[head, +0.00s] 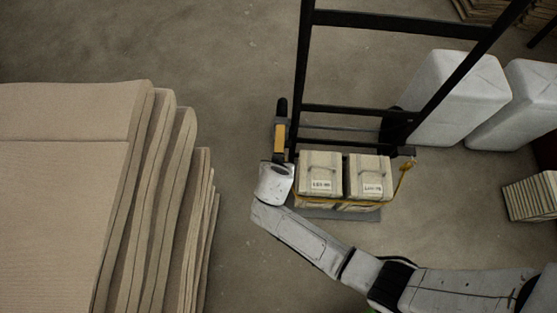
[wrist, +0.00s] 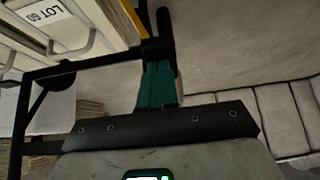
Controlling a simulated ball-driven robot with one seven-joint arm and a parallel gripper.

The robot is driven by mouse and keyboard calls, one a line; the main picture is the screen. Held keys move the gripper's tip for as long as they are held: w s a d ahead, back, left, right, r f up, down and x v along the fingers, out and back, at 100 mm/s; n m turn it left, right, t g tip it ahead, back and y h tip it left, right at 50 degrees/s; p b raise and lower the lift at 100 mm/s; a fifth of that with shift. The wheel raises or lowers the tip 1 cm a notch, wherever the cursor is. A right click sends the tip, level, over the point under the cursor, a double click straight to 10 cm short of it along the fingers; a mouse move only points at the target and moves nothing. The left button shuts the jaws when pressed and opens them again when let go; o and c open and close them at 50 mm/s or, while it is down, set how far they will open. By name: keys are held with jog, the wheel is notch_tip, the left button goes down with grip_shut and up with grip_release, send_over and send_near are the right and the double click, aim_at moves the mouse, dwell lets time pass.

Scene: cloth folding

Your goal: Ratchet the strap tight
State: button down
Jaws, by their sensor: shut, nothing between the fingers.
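Two pale boxes (head: 345,178) stand side by side on the black hand truck (head: 358,109), with a yellow strap (head: 403,178) around their lower front and up the right side. A yellow-and-black piece (head: 279,137) is at the truck's left side; I cannot tell whether it is the ratchet. My gripper (head: 275,182) is left of the left box, its fingers not clear there. In the wrist view my gripper's green fingers (wrist: 157,85) are together and empty, beside a black bar (wrist: 166,32). A box with a lot label (wrist: 45,12) and a yellow strip (wrist: 133,15) show at upper left.
A stack of large beige folded sheets (head: 70,190) fills the left side. Pale wrapped blocks (head: 460,95) stand behind the truck at right. A striped bundle (head: 530,197) lies at the right edge. Bare floor (head: 235,80) is free between the stack and the truck.

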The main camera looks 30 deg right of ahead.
jog(key=shift+f+t+b, duration=0.3)
jog(key=shift+f+b, duration=0.45)
jog(key=shift+f, duration=0.15)
jog(key=shift+w+f+b, duration=0.1)
jog(key=shift+f+b, duration=0.25)
jog(key=shift+b, duration=0.15)
jog(key=shift+d+f, duration=0.1)
jog(key=shift+f, duration=0.1)
jog(key=shift+r, duration=0.1)
